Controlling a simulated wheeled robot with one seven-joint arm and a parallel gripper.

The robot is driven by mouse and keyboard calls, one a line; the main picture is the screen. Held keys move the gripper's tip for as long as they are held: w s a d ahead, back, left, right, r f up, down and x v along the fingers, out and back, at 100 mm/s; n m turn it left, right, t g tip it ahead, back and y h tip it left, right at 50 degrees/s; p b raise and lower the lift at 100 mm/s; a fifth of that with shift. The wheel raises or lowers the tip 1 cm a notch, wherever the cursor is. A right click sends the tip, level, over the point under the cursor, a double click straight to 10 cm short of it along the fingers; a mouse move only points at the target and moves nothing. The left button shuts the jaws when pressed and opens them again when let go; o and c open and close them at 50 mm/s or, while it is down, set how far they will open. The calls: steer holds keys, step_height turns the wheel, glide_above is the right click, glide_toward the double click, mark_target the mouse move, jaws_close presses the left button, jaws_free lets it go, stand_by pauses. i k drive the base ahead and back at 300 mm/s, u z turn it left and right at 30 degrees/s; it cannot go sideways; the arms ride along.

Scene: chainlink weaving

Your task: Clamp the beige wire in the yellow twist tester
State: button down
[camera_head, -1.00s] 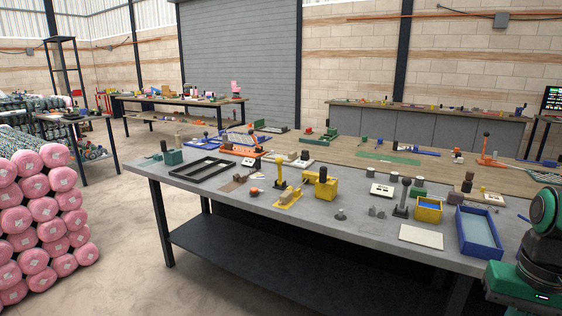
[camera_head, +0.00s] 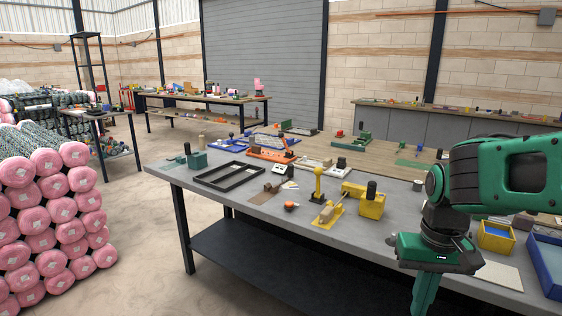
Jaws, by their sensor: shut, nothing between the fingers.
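A yellow fixture with a ball-topped upright lever (camera_head: 318,186) and a low base carrying a tan block stands on the grey table. Close to its right is a yellow block with a black knob (camera_head: 372,205) and an arm reaching left. I cannot tell which of these is the twist tester. Thin pale pieces (camera_head: 290,186) lie left of the lever; whether one is the beige wire is too small to tell. My gripper (camera_head: 424,300) points down at the table's front edge, right of and nearer than the yellow fixtures, shut and empty; its tips run to the frame's bottom.
A black open frame (camera_head: 230,187) and a green vise-like tool (camera_head: 197,161) are on the left of the table. A yellow bin (camera_head: 496,247), a white plate (camera_head: 497,274) and a blue tray (camera_head: 541,240) are at the right. Pink-ended rolls (camera_head: 50,215) are stacked on the floor at left.

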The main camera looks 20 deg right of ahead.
mark_target(318, 171)
steer(key=z, duration=0.15)
steer(key=i, duration=0.95)
steer(key=z, duration=0.45)
